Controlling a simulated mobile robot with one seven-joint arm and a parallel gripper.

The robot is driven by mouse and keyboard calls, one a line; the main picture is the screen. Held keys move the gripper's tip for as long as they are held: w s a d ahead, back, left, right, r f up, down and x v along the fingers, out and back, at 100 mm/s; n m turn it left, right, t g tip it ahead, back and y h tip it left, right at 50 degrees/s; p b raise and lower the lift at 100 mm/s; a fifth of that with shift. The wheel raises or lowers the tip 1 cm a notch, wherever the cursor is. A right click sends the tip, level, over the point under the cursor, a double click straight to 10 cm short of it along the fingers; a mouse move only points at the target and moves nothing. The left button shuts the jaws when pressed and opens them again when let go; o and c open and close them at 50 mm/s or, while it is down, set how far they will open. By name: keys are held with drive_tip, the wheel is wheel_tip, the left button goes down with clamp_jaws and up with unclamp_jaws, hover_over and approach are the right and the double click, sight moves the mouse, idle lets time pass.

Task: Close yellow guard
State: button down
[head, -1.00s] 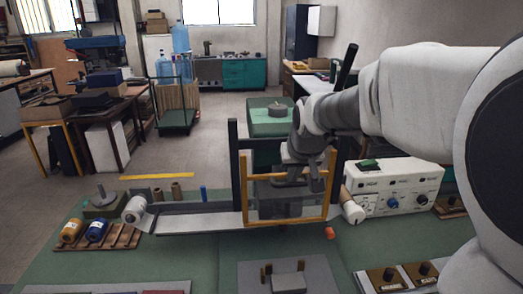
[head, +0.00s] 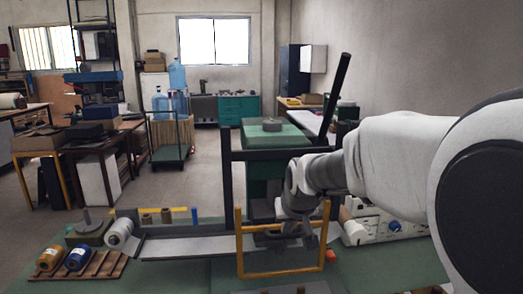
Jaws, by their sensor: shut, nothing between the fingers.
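The yellow guard (head: 282,273) is an upright yellow frame around a see-through panel, in front of the dark post structure (head: 227,165). Its top corners sit well below the top of the posts, and its lower bar is in front of the grey bed (head: 190,247). My gripper (head: 284,238) is at the guard's upper part, between its side bars, pointing down. The fingers are shut and hold nothing. My wrist covers part of the guard's top, and I cannot tell whether the fingers touch it.
A white roll (head: 119,232) and a wooden rack with yellow and blue spools (head: 78,257) are at left. A white control box (head: 385,222) stands at right, partly behind my arm. A small orange part (head: 331,256) is by the guard's right side.

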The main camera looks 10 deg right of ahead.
drive_tip(key=shift+s+f, duration=0.15)
drive_tip(key=shift+f, duration=0.2)
drive_tip(key=r+p, duration=0.1)
drive_tip(key=r, duration=0.1)
drive_tip(key=w+r+p, duration=0.1)
drive_tip(key=r+p, duration=0.1)
drive_tip(key=shift+r, duration=0.35)
drive_tip(key=v, duration=0.9)
drive_tip(key=s+f, duration=0.3)
drive_tip(key=s, duration=0.8)
drive_tip(key=s+f+g, duration=0.1)
drive_tip(key=s+f, duration=0.2)
drive_tip(key=s, duration=0.8)
drive_tip(key=shift+f, duration=0.3)
drive_tip(key=shift+d, duration=0.2)
